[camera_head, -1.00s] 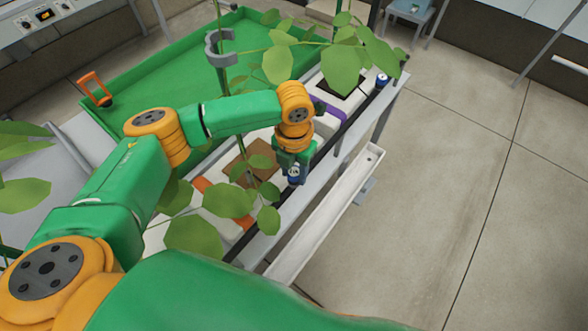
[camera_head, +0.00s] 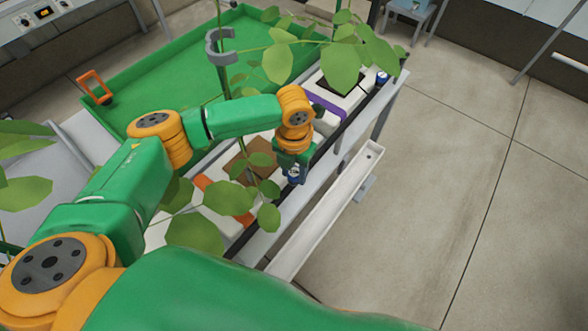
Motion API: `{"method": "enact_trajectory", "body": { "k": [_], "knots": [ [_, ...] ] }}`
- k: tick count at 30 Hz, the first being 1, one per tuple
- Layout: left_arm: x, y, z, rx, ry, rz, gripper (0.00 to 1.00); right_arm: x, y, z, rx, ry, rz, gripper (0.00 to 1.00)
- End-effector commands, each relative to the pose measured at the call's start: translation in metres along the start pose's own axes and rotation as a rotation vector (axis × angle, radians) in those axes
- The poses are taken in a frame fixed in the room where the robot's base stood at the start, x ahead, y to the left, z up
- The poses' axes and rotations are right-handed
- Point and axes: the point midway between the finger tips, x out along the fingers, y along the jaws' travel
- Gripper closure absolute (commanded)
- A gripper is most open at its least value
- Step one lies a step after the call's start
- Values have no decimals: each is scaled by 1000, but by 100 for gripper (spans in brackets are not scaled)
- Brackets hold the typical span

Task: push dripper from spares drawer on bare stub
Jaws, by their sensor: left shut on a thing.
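My left gripper (camera_head: 294,172) points down over the black pipe (camera_head: 323,151) that runs along the edge of the bench. It is shut on a small blue dripper (camera_head: 294,180), which shows only partly between the fingers. The dripper is at the pipe; I cannot tell whether it touches a stub, as the gripper hides that spot. Another blue dripper (camera_head: 382,78) sits on the pipe at the far end. The spares drawer cannot be made out. My right gripper is out of view.
Leafy plants (camera_head: 228,197) rise beside the gripper from white slabs (camera_head: 329,113). A white gutter (camera_head: 329,209) runs in front of the bench. The floor at right is clear.

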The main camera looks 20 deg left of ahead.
Motion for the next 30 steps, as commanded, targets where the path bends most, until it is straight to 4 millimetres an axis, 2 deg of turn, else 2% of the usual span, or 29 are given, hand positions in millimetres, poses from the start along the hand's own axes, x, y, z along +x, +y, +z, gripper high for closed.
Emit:
{"method": "enact_trajectory", "body": {
  "k": [20, 21, 22, 30],
  "knots": [
    [1, 0, 0, -1, 0, 1, 100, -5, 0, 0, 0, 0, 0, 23],
    [1, 0, 0, -1, 0, 1, 47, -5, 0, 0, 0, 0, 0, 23],
    [1, 0, 0, -1, 1, 1, 39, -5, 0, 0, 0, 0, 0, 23],
    [1, 0, 0, -1, 0, 0, 38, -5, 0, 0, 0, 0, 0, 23]
  ]
}}
